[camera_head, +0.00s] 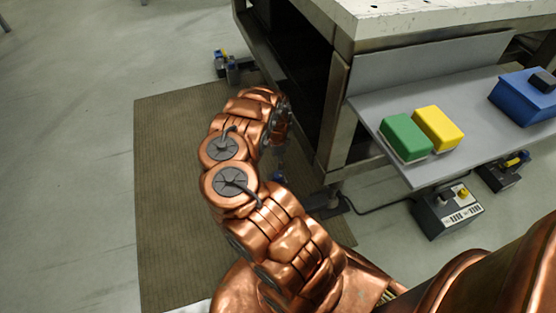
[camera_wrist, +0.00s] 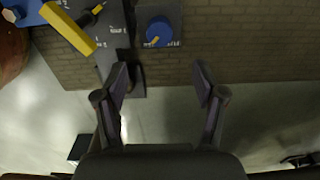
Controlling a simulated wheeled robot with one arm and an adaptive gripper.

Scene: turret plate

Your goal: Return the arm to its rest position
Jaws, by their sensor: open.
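My copper-coloured arm rises from the bottom of the head view and bends over the brown mat (camera_head: 165,200) beside the workbench. Its end is turned away there, and the fingers are mostly hidden. In the wrist view my gripper (camera_wrist: 164,80) is open, with its two dark fingers spread apart.
A white-topped bench (camera_head: 420,15) stands close to the right of my arm. Its grey shelf (camera_head: 440,165) holds a green block (camera_head: 405,137), a yellow block (camera_head: 438,128) and a blue box (camera_head: 525,98). A control box (camera_head: 448,210) sits below. Open floor (camera_head: 70,150) lies left.

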